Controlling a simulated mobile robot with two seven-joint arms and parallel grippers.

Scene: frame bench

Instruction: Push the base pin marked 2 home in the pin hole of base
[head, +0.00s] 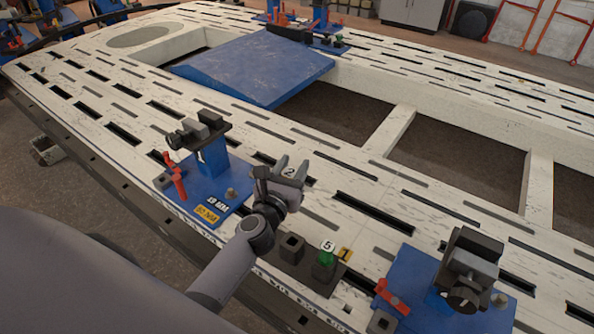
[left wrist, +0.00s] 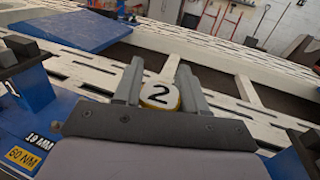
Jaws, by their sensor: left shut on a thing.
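The base pin marked 2 (left wrist: 160,95) has a white cap with a black 2 and a yellowish edge. It sits between the grey fingers of my left gripper (left wrist: 160,68), which is shut on it. In the head view, the left gripper (head: 292,167) is above the white slotted bench top, right of the left blue base (head: 222,185); the pin's cap (head: 289,173) shows between the fingers. The pin's lower part is hidden. I cannot tell which pin hole lies under it. Another blue base (head: 425,283) stands at the lower right. My right gripper is not in view.
A dark holder (head: 318,277) nearer me has an open square socket block (head: 290,245) and a green pin marked 5 (head: 327,258), beside a yellow tag 1 (head: 345,254). Clamps stand on both blue bases, with red levers. A blue plate (head: 255,67) lies farther back.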

